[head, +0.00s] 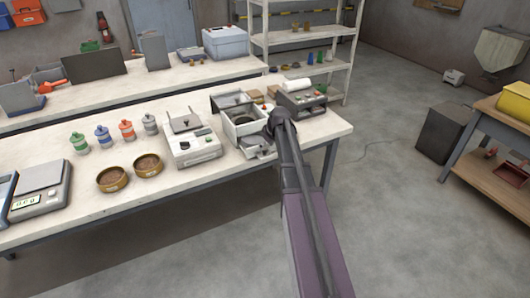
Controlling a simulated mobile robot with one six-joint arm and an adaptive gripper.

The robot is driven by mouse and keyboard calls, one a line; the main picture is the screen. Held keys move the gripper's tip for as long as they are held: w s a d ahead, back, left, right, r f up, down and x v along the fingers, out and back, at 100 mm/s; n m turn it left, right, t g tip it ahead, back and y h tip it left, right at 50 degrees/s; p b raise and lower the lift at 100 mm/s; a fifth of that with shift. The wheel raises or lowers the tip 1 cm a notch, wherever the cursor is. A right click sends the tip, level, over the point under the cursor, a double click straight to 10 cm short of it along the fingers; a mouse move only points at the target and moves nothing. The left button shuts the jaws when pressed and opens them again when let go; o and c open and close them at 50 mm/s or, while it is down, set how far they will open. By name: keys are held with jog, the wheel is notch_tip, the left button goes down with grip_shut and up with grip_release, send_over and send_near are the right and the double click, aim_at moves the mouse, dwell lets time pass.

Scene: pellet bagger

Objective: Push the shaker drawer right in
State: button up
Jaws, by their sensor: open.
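My gripper (266,152) is at the shaker's front right, close to the drawer. It is small, dark and partly hidden by my wrist, and I see nothing held in it. Whether it touches the drawer cannot be seen.
A white-grey machine (194,146) stands left of the shaker. A grey device with a white roll (297,86) stands close on its right. Two brown bowls (113,178), several capped bottles (103,136) and a scale (40,188) are farther left.

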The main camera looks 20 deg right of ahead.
jog(key=shift+w+a+f+b, duration=0.1)
jog(key=shift+w+f+b, duration=0.2)
jog(key=shift+f, duration=0.25)
jog(key=shift+s, duration=0.1)
grip_shut()
